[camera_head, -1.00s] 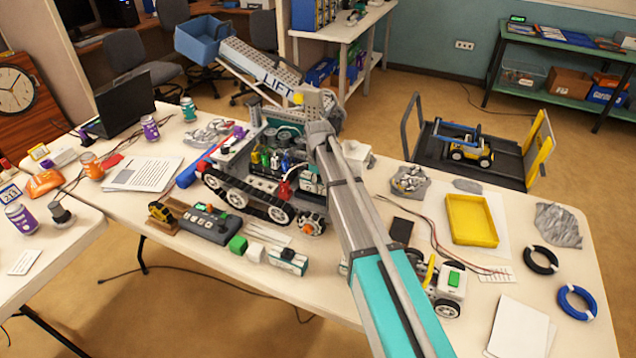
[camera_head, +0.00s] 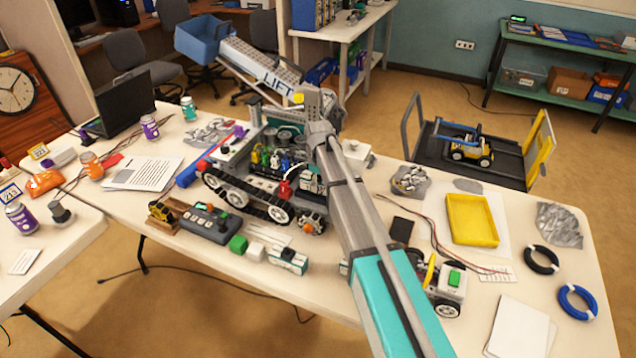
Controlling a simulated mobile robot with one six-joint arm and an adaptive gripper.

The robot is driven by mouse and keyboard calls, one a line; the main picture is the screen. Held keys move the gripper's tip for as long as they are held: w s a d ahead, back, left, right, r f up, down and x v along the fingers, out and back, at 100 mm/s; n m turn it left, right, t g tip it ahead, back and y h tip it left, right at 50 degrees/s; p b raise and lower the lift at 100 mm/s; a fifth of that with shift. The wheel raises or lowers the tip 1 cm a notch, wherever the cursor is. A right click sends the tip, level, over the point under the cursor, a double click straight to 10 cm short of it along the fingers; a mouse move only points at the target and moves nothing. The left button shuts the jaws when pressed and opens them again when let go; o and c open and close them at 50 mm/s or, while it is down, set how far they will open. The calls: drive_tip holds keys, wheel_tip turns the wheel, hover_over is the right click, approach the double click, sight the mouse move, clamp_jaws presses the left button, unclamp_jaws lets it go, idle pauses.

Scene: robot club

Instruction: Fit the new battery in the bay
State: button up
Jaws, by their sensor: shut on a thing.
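The tracked robot (camera_head: 237,199) stands on the white table, its open body showing coloured parts and wiring. A white and teal battery (camera_head: 313,185) is at the right end of this body, beside my arm. My gripper (camera_head: 314,169) is mostly hidden by my own arm and is shut on this battery. I cannot tell how far the battery is inside the bay, as the arm covers its right side. A similar white and teal battery (camera_head: 287,260) lies on the table in front of the robot.
A grey control box (camera_head: 208,224) and a green block (camera_head: 238,244) are in front of the tracks. A red part (camera_head: 285,189) is just left of the held battery. A small wheeled robot (camera_head: 449,287) and yellow tray (camera_head: 471,220) are to the right. The LIFT boom (camera_head: 258,68) rises behind.

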drive_tip(key=shift+f+b, duration=1.05)
idle(1.6)
drive_tip(key=shift+s+d+f+b, duration=0.1)
drive_tip(key=shift+s+f+b, duration=0.05)
drive_tip(key=shift+s+b, duration=0.15)
idle(1.0)
drive_tip(key=o, duration=1.3)
drive_tip(key=shift+w+f, duration=0.2)
drive_tip(key=shift+o, duration=0.2)
drive_tip(key=shift+w+r, duration=0.1)
drive_tip(key=shift+r, duration=0.15)
drive_tip(key=shift+r+p, duration=3.4)
drive_tip(key=shift+p, duration=0.2)
